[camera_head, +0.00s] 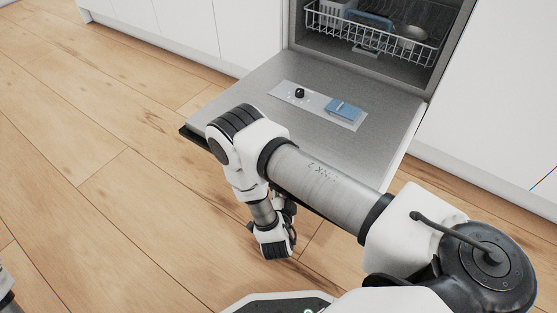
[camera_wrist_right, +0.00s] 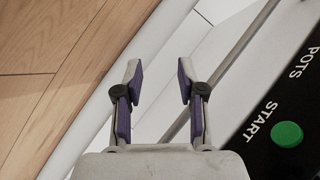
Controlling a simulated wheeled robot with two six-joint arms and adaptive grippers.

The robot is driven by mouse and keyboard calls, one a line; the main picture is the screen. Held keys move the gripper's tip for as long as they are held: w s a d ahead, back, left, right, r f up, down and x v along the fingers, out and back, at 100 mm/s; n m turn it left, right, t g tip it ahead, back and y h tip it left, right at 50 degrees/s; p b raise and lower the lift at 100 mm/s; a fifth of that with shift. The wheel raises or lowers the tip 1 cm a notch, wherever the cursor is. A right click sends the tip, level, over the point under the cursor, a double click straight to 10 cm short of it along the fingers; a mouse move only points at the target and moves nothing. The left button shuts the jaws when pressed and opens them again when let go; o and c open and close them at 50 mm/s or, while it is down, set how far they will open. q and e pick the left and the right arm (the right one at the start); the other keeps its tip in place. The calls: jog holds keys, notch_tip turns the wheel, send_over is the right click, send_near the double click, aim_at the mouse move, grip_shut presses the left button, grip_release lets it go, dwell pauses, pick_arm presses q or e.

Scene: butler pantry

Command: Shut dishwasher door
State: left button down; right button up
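The dishwasher door (camera_head: 355,85) is folded down, roughly flat, with its grey inner face upward in the head view. My right arm crosses over its front edge. My right gripper (camera_wrist_right: 160,66) is open and empty, its two purple-padded fingers apart. In the head view it is mostly hidden behind my wrist, near the door's front edge. The right wrist view shows the black control panel (camera_wrist_right: 284,100) with START, POTS and a green button (camera_wrist_right: 287,134). A thin grey bar (camera_wrist_right: 231,62) runs diagonally past the right finger; contact cannot be told. My left gripper is out of view.
The dishwasher cavity holds a white wire rack (camera_head: 345,27) with dishes inside it. A blue detergent compartment (camera_head: 344,109) and a black knob (camera_head: 299,93) are on the door. White cabinets (camera_head: 490,90) flank the dishwasher. The wooden floor (camera_head: 90,120) at left is clear.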

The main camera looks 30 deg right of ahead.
notch_tip(320, 180, up, 5)
jog(key=a+m+t+h, duration=0.2)
jog(key=m+h, duration=0.3)
jog(key=m, duration=0.3)
jog(key=b+x, duration=0.1)
jog(key=x, duration=0.1)
jog(key=b+x, duration=0.1)
jog(key=x, duration=0.1)
jog(key=b+x, duration=0.2)
jog(key=x, duration=0.1)
jog(key=shift+w+a+f, duration=0.1)
jog(key=shift+w+a, duration=0.15)
jog(key=shift+w, duration=0.05)
jog(key=shift+w+d+r, duration=0.2)
jog(key=shift+w+d, duration=0.05)
jog(key=shift+w, duration=0.1)
grip_shut()
jog(key=shift+r, duration=0.1)
